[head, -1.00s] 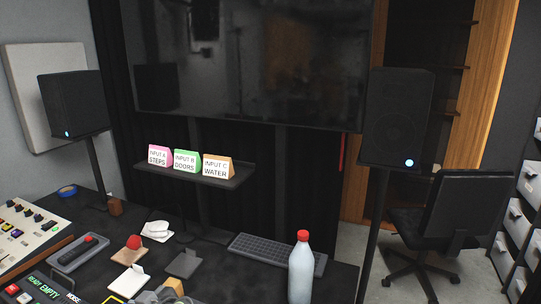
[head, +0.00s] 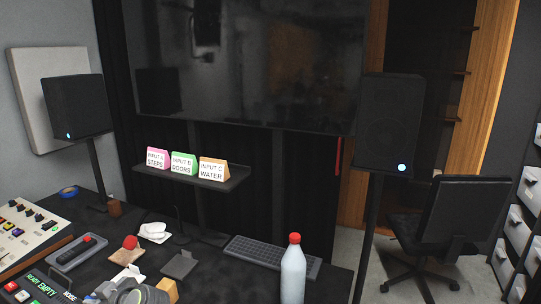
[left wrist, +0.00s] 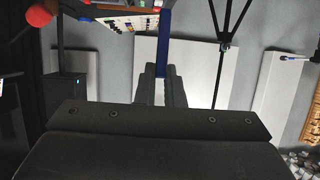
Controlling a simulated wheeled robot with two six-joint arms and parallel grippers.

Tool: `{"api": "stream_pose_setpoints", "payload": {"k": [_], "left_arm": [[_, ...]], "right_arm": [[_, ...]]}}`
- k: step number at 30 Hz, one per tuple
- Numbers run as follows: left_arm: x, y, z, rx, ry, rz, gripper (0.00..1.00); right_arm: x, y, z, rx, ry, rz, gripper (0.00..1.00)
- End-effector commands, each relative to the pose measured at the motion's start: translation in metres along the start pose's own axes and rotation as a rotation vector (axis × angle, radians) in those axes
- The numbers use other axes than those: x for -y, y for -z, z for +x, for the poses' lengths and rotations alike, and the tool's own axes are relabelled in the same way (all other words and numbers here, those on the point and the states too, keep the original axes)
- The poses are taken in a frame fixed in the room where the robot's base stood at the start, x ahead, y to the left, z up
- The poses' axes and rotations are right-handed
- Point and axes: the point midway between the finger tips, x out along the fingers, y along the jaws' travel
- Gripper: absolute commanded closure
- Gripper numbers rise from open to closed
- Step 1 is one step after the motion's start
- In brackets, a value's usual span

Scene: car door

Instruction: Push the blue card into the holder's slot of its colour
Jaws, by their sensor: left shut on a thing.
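In the left wrist view my left gripper (left wrist: 164,78) is shut on the blue card (left wrist: 165,35), which shows edge-on as a narrow upright blue strip between and beyond the two dark fingers. In the head view only a grey rounded part, which looks like my left gripper, shows at the bottom edge; the card cannot be made out there. I cannot pick out the holder or its coloured slots for certain in either view. My right gripper is not in view.
A red-topped bottle (head: 293,270), a keyboard (head: 270,256) and a red ball (head: 130,242) on a wooden base are on the dark desk. A mixing console (head: 28,232) and a device with a green display (head: 42,284) are at left. Labelled signs stand on a shelf (head: 225,182).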

Motion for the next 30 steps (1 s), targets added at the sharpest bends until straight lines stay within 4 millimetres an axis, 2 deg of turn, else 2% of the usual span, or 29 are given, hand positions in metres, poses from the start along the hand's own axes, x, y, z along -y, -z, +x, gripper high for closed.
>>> {"api": "stream_pose_setpoints", "payload": {"k": [1, 6, 15, 21, 28, 30], "left_arm": [[0.006, 0.015, 0.01, -0.011, 0.011, -0.006, 1.0], [0.026, 0.059, 0.036, -0.013, 0.047, -0.021, 1.0], [0.06, 0.136, 0.066, -0.01, 0.108, -0.046, 1.0], [0.075, 0.17, 0.074, -0.006, 0.136, -0.057, 1.0], [0.087, 0.2, 0.077, -0.005, 0.16, -0.067, 1.0], [0.079, 0.198, 0.067, -0.001, 0.108, -0.049, 1.0]], "right_arm": [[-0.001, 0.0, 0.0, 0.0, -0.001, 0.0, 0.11], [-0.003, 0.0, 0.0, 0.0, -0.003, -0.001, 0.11], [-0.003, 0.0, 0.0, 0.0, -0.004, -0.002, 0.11], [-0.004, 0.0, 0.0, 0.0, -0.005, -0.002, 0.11], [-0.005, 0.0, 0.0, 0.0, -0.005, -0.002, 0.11], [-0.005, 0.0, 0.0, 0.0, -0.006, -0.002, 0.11]]}}
